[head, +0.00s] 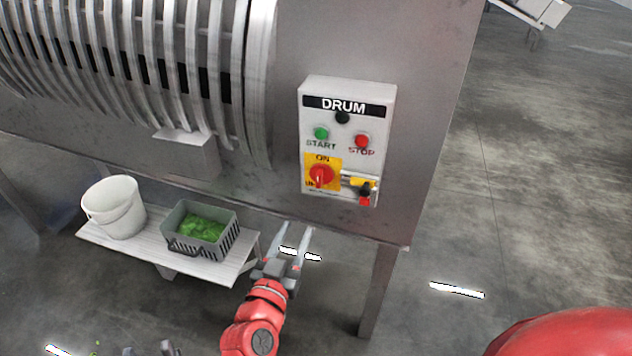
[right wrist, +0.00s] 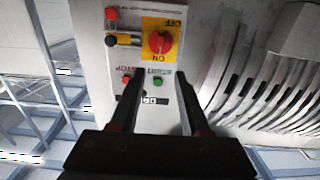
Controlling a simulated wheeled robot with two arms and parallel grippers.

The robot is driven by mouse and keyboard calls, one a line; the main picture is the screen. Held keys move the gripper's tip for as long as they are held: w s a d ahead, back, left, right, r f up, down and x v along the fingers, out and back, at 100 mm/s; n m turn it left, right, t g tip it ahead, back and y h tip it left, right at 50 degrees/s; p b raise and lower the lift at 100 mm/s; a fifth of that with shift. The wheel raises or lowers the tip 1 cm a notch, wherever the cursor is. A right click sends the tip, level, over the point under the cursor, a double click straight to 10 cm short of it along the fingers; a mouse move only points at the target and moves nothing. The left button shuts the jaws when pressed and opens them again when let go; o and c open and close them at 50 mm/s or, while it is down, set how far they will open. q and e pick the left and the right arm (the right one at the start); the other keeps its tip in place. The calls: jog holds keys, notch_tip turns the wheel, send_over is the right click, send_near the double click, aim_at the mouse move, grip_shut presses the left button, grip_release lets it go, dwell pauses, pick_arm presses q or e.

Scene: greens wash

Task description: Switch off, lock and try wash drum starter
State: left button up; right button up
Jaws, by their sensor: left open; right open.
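The grey-white DRUM starter box (head: 303,120) is on the machine's steel side. It has a green START button (head: 321,133), a red STOP button (head: 362,141) and a black round part above them. A red rotary switch (head: 320,177) sits on a yellow ON/OFF plate; its handle looks upright, but which mark it points to is unclear. To its right is a yellow, black and red item (head: 362,186), perhaps a padlock. My right gripper (head: 295,240) is open and empty, below the box; the box appears upside down in its wrist view (right wrist: 165,120). My left gripper (head: 148,348) barely shows at the bottom edge, open.
A ribbed drum fills the upper left. A low shelf (head: 215,271) below holds a white bucket (head: 116,208) and a grey crate (head: 175,243) of greens. A machine leg (head: 380,285) stands right of my right gripper.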

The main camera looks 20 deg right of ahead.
aim_at(318, 181)
jog(key=p+x, duration=0.3)
jog(key=x, duration=0.4)
jog(key=p+x, duration=0.3)
jog(key=x, duration=0.4)
jog(key=shift+d+r+p, duration=0.1)
jog(key=shift+r+p, duration=0.15)
jog(key=shift+p, duration=0.05)
jog(key=shift+w+d+f, duration=0.25)
jog(key=shift+w+d, duration=0.1)
jog(key=shift+w, duration=0.25)
grip_shut()
